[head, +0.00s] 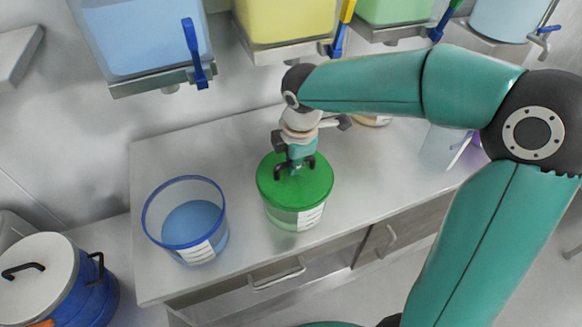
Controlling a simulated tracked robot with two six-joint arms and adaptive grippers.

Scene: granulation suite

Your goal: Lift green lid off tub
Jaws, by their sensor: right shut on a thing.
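The green lid (312,184) sits on top of a clear tub (295,219) with a white label, on the counter. The tub's contents look pale green through its wall. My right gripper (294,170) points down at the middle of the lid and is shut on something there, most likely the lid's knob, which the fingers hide. The lid looks level, and I see no clear gap between it and the tub. My left gripper is not in view.
An open blue-rimmed tub (208,249) with blue contents stands left of the green-lidded one. Hoppers with blue, yellow and green contents hang above the counter (160,160). A blue drum (88,297) with a white lid stands at the lower left.

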